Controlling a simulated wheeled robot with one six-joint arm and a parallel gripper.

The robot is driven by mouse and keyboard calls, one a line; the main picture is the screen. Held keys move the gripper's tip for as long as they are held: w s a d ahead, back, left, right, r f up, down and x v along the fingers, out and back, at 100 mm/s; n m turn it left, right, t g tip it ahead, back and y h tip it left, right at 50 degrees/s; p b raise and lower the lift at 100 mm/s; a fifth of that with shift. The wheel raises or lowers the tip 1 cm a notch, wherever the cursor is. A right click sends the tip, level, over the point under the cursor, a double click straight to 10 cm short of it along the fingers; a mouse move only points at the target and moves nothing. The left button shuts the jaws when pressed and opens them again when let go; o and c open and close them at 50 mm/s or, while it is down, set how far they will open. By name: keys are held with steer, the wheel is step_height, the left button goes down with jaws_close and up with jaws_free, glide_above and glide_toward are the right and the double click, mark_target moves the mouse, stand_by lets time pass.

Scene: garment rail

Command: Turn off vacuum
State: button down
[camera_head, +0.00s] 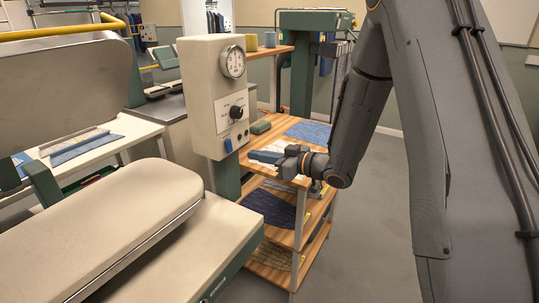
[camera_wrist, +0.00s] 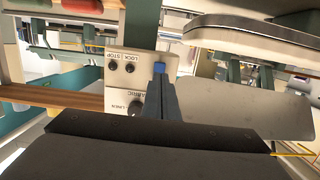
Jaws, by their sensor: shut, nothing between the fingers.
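The pale control box (camera_head: 207,88) carries a round gauge (camera_head: 232,63), a black knob (camera_head: 236,112), small dark buttons and a blue switch (camera_head: 228,146) low on its face. No vacuum label is readable. My gripper (camera_head: 252,157) is shut and empty, just right of and slightly below the blue switch in the head view. In the wrist view the panel (camera_wrist: 115,78) appears upside down. There the blue switch (camera_wrist: 159,67) shows directly at the tip of my gripper (camera_wrist: 158,78). I cannot tell whether they touch. The switch's position is unclear.
A wooden shelf cart (camera_head: 262,140) with folded cloth stands behind and below my gripper. A padded pressing board (camera_head: 115,225) fills the left foreground. A green post (camera_head: 227,175) supports the box. Grey floor is open at right.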

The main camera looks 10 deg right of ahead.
mark_target(231, 151)
steer(key=p+x, duration=0.2)
steer(key=x, duration=0.5)
steer(key=shift+a, duration=0.1)
